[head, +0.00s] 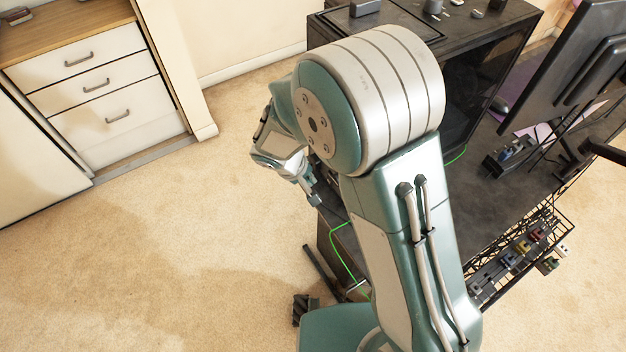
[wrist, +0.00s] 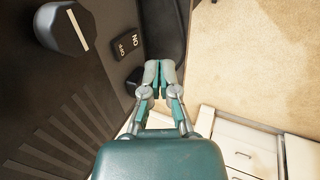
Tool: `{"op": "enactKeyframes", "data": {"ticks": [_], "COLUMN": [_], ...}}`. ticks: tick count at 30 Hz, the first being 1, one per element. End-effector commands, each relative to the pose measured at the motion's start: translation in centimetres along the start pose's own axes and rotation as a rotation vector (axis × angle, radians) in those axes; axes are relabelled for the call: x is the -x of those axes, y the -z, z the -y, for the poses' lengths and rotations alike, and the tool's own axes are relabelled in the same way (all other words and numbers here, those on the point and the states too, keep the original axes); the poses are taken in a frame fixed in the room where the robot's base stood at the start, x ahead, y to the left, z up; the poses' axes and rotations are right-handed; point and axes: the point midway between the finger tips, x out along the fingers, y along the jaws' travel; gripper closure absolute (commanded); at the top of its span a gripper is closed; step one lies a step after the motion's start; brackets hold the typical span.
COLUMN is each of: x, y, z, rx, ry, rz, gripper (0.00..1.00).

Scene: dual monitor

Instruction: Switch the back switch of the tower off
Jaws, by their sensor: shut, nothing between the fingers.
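The black tower (head: 478,45) stands on the dark desk in the head view, with its back hidden behind my arm. In the wrist view, a dark tower panel (wrist: 95,85) fills the left side. A black rocker switch (wrist: 128,46) marked ON and OFF sits on it, left of and above my fingertips in the picture. My gripper (wrist: 160,75) is shut and empty. A gap shows in the picture between its tips and the switch; whether it touches the panel I cannot tell. In the head view my gripper (head: 314,197) is left of the desk, pointing down and right.
A dark plug-like part (wrist: 62,30) and a small black part (wrist: 134,78) are near the switch. A green cable (head: 340,255) hangs by the desk. A monitor (head: 575,65) stands at right. White drawers (head: 100,90) are at far left, with open carpet (head: 130,260) between.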

Motion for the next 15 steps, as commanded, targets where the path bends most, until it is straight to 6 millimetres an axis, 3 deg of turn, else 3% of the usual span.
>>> {"op": "enactKeyframes", "data": {"ticks": [15], "x": [7.2], "y": [0.0], "z": [-1.9], "rx": [-0.002], "ry": [0.0], "rz": [-0.006], "gripper": [1.0]}}
